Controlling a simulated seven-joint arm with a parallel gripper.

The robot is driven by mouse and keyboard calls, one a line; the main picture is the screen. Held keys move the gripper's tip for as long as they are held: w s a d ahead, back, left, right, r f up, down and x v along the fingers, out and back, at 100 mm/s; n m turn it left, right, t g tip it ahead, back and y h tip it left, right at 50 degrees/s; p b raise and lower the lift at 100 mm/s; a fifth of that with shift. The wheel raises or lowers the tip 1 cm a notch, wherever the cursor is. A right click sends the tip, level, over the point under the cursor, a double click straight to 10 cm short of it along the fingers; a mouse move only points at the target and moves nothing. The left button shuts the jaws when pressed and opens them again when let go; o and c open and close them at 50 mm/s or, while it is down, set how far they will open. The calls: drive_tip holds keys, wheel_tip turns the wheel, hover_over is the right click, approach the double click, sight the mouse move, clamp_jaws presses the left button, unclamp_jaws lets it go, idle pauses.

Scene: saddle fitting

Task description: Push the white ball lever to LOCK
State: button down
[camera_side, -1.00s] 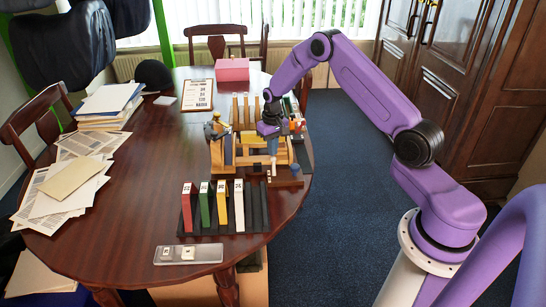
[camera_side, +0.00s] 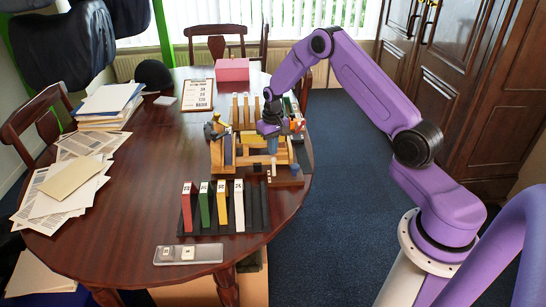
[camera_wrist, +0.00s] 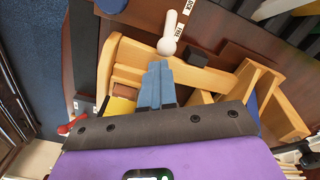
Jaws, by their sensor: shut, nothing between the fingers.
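The white ball lever (camera_wrist: 167,46) shows near the top middle of the wrist view, with a round ball at the near end and a longer white part beyond it. In the side view it is a tiny pale mark (camera_side: 274,170) at the front of the wooden fixture. My gripper (camera_wrist: 159,66) has blue-grey fingers, shut and empty, with their tips just short of the ball in the wrist view. I cannot tell whether they touch it. A small white label (camera_wrist: 180,31) with dark lettering lies beside the lever, too small to read surely.
The wooden fixture (camera_wrist: 115,55) has raised rails around my fingers. A small black block (camera_wrist: 196,56) stands right of the ball. In the side view, a dark rack (camera_side: 257,208) with coloured books stands in front, and a grey tray (camera_side: 210,254) lies nearer the edge.

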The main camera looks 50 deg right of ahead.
sight(273, 159)
drive_tip(key=shift+s+a+f, duration=0.15)
drive_tip(key=shift+s+a, duration=0.35)
drive_tip(key=shift+a, duration=0.05)
drive_tip(key=shift+s+a+f, duration=0.15)
drive_tip(key=shift+s+a, duration=0.35)
drive_tip(key=shift+a, duration=0.05)
drive_tip(key=shift+s+a, duration=0.4)
drive_tip(key=shift+s, duration=0.05)
drive_tip(key=shift+w+d+r, duration=0.1)
drive_tip(key=shift+w+d, duration=0.5)
drive_tip(key=shift+r, duration=3.6)
